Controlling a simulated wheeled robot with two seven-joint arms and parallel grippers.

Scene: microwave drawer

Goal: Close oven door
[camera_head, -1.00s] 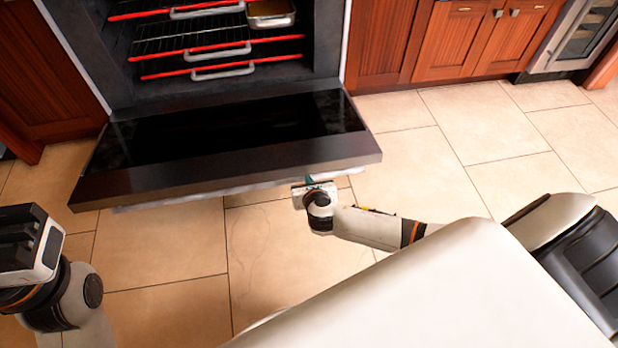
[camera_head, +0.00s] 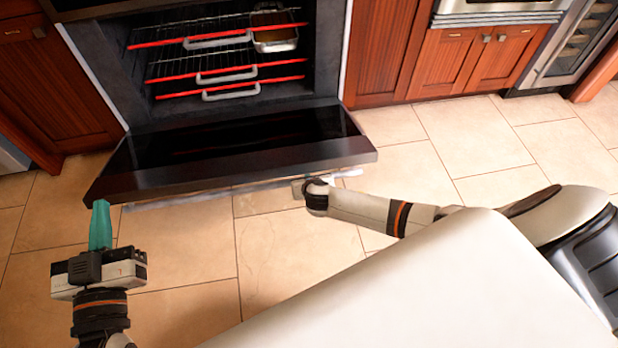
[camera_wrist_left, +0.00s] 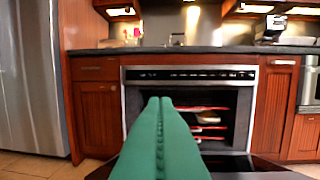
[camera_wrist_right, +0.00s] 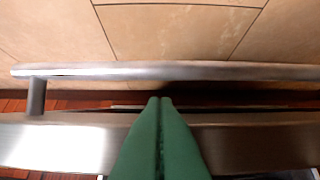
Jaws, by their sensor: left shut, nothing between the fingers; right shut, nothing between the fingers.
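The oven door (camera_head: 240,158) hangs open in the head view, lowered toward me, with its dark inner face up. Its metal handle bar (camera_wrist_right: 180,72) shows in the right wrist view. My left gripper (camera_head: 100,206) has its green fingers shut and empty, with the tips at the door's near left corner; I cannot tell whether they touch it. My right gripper (camera_wrist_right: 160,102) is shut and empty, its green fingertips close to the handle and the door's front edge. In the head view its fingers are hidden.
The oven cavity holds racks with red front edges (camera_head: 215,82) and a metal pan (camera_head: 275,35). Wooden cabinets (camera_head: 480,60) flank the oven. The tiled floor (camera_head: 470,135) is clear to the right. A countertop (camera_wrist_left: 90,51) runs above the oven.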

